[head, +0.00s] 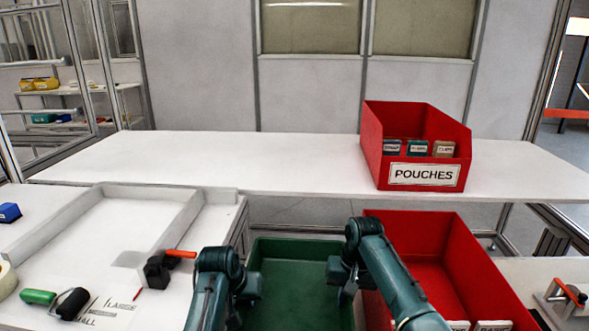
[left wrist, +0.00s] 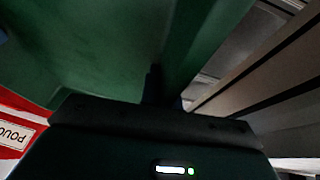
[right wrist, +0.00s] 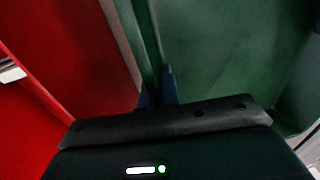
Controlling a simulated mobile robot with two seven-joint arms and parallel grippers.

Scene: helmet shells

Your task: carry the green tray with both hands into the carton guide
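The green tray (head: 298,262) is at the bottom centre of the head view, between my two arms. Its inside looks empty; its near end is out of view. My left gripper (head: 246,290) is at its left wall, and the left wrist view shows the fingers closed on that wall (left wrist: 190,45). My right gripper (head: 346,278) is at its right wall, with a finger on each side of the wall in the right wrist view (right wrist: 152,45). What lies under the tray is hidden. The carton guide (head: 180,225), a pale low-walled frame, lies on the white table at left.
A red bin (head: 440,250) stands close to the tray's right side. A red POUCHES bin (head: 415,150) holds small boxes on the back table. On the left table are a black clamp with orange handle (head: 160,268), a green-handled roller (head: 60,299), a blue block (head: 9,212) and tape (head: 5,279).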

